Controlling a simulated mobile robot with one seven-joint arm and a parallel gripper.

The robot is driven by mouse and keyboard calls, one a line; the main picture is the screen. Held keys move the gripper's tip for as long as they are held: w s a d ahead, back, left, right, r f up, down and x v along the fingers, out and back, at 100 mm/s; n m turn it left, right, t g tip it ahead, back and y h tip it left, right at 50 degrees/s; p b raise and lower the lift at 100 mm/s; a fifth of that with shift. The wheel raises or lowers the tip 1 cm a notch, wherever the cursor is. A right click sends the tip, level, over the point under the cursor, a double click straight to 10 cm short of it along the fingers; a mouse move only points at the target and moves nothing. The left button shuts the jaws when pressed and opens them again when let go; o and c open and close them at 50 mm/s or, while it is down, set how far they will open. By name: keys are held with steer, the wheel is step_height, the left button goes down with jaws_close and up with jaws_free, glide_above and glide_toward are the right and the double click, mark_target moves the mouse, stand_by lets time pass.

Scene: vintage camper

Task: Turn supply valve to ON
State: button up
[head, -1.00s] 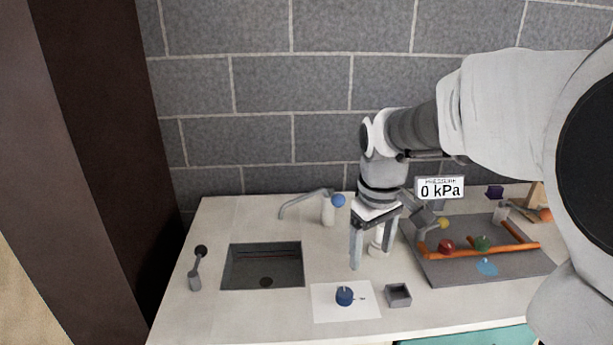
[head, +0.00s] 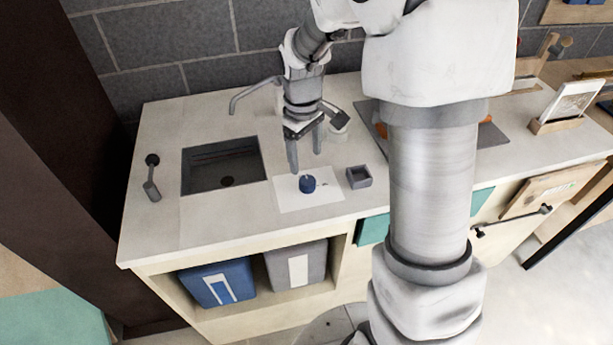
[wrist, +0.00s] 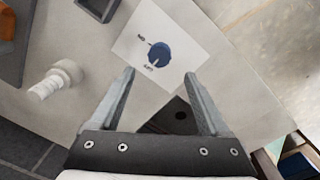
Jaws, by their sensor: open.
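The supply valve looks like a round blue knob (head: 306,184) on a white card (head: 290,203) on the counter. In the wrist view the knob (wrist: 157,53) has a pale pointer mark, with small labels beside it. The mark appears to lie toward the label that reads like OFF, though the text is small. My gripper (head: 306,160) is open and empty, pointing down just behind and above the knob. In the wrist view the knob lies just beyond my two fingertips (wrist: 159,73), not between them.
A sink (head: 222,166) with a faucet (head: 252,90) is to the left. A small grey box (head: 359,177) sits right of the card. A white fitting (wrist: 57,78) shows in the wrist view. Bins (head: 218,285) stand below.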

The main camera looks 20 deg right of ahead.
mark_target(307, 180)
steer(key=f, duration=0.8)
steer(key=shift+w+d, duration=0.1)
steer(key=shift+d, duration=0.1)
steer(key=shift+c, duration=0.3)
jaws_close()
